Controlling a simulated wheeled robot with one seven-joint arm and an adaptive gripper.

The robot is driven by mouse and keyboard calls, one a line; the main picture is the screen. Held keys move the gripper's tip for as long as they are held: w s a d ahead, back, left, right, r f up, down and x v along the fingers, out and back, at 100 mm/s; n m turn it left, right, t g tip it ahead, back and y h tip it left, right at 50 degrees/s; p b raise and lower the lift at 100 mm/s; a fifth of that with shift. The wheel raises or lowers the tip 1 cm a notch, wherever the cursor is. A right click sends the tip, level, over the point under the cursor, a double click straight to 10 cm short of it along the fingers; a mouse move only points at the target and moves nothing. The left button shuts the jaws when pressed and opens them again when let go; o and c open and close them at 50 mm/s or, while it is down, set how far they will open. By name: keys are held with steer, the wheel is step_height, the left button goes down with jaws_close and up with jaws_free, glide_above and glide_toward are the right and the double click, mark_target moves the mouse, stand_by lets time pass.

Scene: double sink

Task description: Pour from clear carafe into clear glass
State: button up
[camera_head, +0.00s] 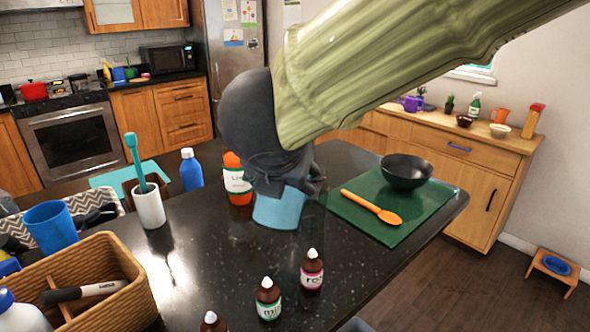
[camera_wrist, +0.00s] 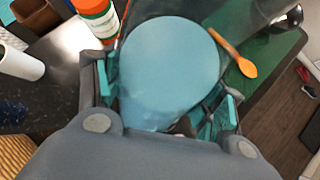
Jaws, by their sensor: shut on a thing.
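My gripper (camera_head: 292,178) is over the dark counter, left of the green mat. It is shut on a pale blue vessel (camera_head: 278,209), which shows below the fingers. In the wrist view the vessel (camera_wrist: 170,50) appears as a broad pale blue round shape between the teal finger pads of my gripper (camera_wrist: 168,92). I cannot tell for sure that this is the carafe, nor whether the blue is its wall or its contents. My gripper hides its upper part in the head view. I cannot make out a separate clear glass with certainty.
An orange-capped bottle (camera_head: 237,180) stands close left of the vessel. Small brown bottles (camera_head: 312,270) stand in front. The green mat (camera_head: 350,212) carries an orange spoon (camera_head: 372,207) and a black bowl (camera_head: 406,171). A wicker basket (camera_head: 90,312) and white cup (camera_head: 148,206) are left.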

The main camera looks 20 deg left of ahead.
steer(key=shift+w, duration=0.2)
steer(key=shift+f+p, duration=0.1)
steer(key=shift+p, duration=0.3)
steer(key=shift+s+f+g+p, duration=0.45)
steer(key=shift+f+g+p, duration=0.35)
steer(key=shift+p, duration=0.5)
steer(key=shift+s+a+f+m+g+y+p, duration=0.15)
steer(key=shift+g+p, duration=0.3)
steer(key=shift+p, duration=0.5)
steer(key=shift+s+a+f+m+g+y+p, duration=0.1)
steer(key=shift+s+m+g+y+p, duration=0.25)
steer(key=shift+p, duration=0.6)
steer(key=shift+s+g+y+p, duration=0.2)
steer(key=shift+g+p, duration=0.6)
steer(key=shift+p, duration=1.2)
steer(key=shift+s+g+y+p, duration=0.15)
steer(key=shift+g+p, duration=0.65)
steer(key=shift+p, duration=1.2)
steer(key=shift+r+m+g+p, duration=0.3)
steer(key=shift+r+g+p, duration=0.15)
steer(key=shift+p, duration=1.15)
steer(key=shift+f+p, duration=0.1)
steer(key=shift+p, duration=0.6)
